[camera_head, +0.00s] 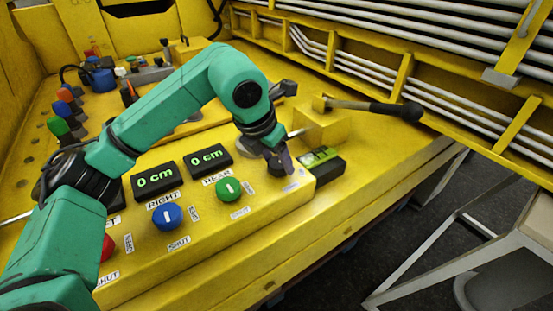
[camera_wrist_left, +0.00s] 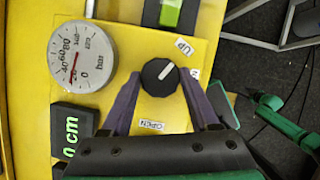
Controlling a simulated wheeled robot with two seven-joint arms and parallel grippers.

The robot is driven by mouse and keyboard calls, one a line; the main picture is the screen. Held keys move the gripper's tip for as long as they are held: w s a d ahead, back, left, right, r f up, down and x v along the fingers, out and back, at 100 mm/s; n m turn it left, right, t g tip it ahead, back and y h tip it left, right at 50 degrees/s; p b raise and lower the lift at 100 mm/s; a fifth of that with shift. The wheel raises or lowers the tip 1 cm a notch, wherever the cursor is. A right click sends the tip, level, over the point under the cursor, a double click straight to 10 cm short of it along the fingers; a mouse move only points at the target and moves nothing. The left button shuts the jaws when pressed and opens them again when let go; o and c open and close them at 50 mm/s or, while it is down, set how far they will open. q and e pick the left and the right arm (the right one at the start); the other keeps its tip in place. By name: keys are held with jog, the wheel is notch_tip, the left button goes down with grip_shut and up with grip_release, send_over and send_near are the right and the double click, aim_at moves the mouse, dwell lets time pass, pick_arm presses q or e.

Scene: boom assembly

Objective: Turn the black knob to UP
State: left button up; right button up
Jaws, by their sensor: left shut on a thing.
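The black knob (camera_wrist_left: 160,77) sits on the yellow panel in the left wrist view, with a white pointer line angled to the upper right. The line points roughly towards the UP label (camera_wrist_left: 184,46), a little below it. An OPEN label (camera_wrist_left: 151,125) lies on the near side. My left gripper (camera_wrist_left: 161,88) has one purple finger on each side of the knob and is shut on it. In the head view the left gripper (camera_head: 280,162) reaches down over the panel's right end and partly hides the knob.
A round pressure gauge (camera_wrist_left: 83,57) stands beside the knob. Green (camera_head: 228,189) and blue (camera_head: 167,216) knobs and two 0 cm displays (camera_head: 208,158) are to the left.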

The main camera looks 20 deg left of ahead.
pick_arm(q)
jog(key=shift+r, duration=0.1)
jog(key=o, duration=1.4)
jog(key=shift+c, duration=0.2)
jog(key=v, duration=1.4)
jog(key=shift+s+r, duration=0.15)
jog(key=shift+a, duration=0.1)
